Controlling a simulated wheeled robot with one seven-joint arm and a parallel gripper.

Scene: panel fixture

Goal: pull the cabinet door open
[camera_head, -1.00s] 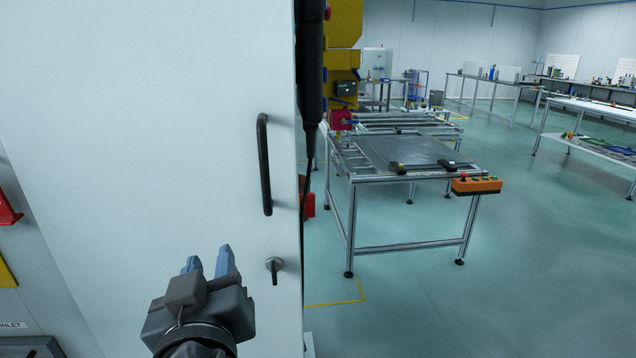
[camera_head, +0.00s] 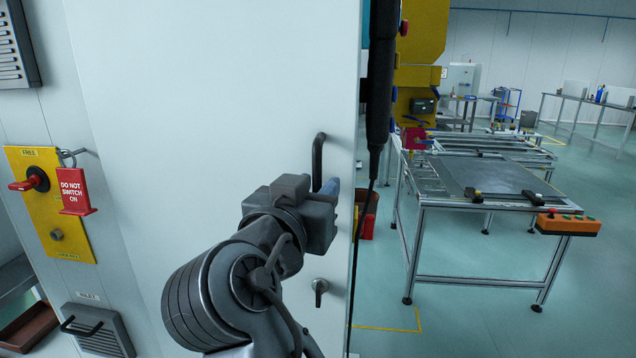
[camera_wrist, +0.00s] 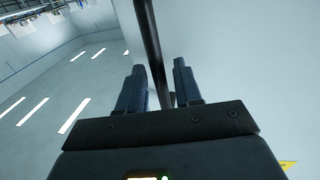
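The cabinet door (camera_head: 215,110) is a tall pale panel filling the left and middle of the head view; I see no gap showing it open. Its black upright bar handle (camera_head: 318,158) is near the right edge, partly hidden behind my gripper (camera_head: 335,190). A small key-like latch (camera_head: 320,287) sits below the handle. In the wrist view, the handle (camera_wrist: 150,35) runs between the two blue-grey fingers of my gripper (camera_wrist: 159,68). The fingers are apart, with visible space on both sides of the bar.
A yellow switch panel (camera_head: 45,225) with a red tag (camera_head: 75,192) is left of the door.

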